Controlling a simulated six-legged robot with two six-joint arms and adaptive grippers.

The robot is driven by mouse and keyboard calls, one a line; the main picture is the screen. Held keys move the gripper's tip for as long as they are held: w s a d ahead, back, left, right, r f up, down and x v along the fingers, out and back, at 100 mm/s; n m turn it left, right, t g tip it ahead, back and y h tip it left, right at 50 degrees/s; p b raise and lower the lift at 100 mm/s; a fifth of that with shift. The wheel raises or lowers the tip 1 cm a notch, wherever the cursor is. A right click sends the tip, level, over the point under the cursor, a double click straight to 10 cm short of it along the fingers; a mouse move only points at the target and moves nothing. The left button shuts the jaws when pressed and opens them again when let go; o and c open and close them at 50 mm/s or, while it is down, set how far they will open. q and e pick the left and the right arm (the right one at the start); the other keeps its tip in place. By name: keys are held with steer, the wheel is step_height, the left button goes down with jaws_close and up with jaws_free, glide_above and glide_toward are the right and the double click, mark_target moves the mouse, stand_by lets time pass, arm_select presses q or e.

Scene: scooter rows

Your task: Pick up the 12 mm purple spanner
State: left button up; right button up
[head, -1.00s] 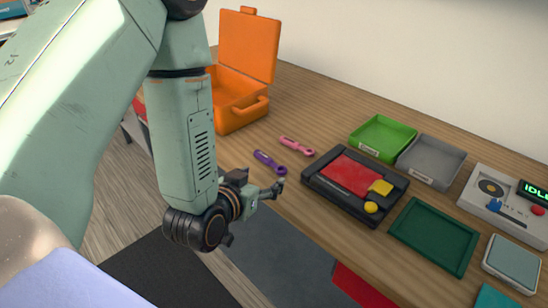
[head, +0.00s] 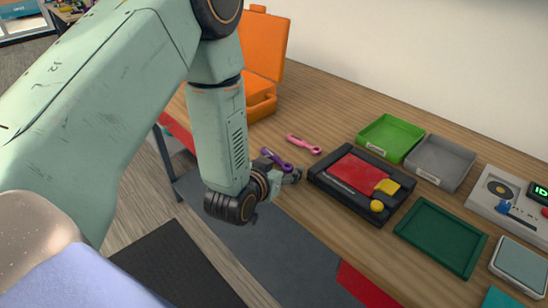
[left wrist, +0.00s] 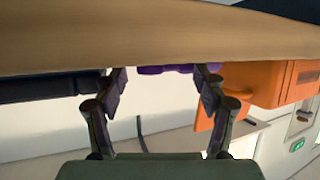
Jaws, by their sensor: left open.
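The purple spanner (head: 274,158) lies on the wooden bench near its front edge, left of the black tray. My left gripper (head: 293,175) is at the bench's front edge, just in front of the spanner, and partly overlaps it in the head view. In the left wrist view the spanner (left wrist: 165,69) shows as a thin purple strip at the bench edge, between the spread fingertips of the left gripper (left wrist: 161,76). The jaws are open and empty. No size marking is readable. My right gripper is not in view.
A pink spanner (head: 303,144) lies just behind the purple one. An open orange case (head: 262,104) stands behind to the left. A black tray with a red panel (head: 322,183) is to the right. Green (head: 392,157) and grey (head: 440,176) bins stand farther back.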

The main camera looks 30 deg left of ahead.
arm_select(q)
steer(key=shift+a, duration=0.2)
steer(key=c, duration=0.4)
steer(key=shift+d, duration=0.15)
steer(key=c, duration=0.4)
jaws_close()
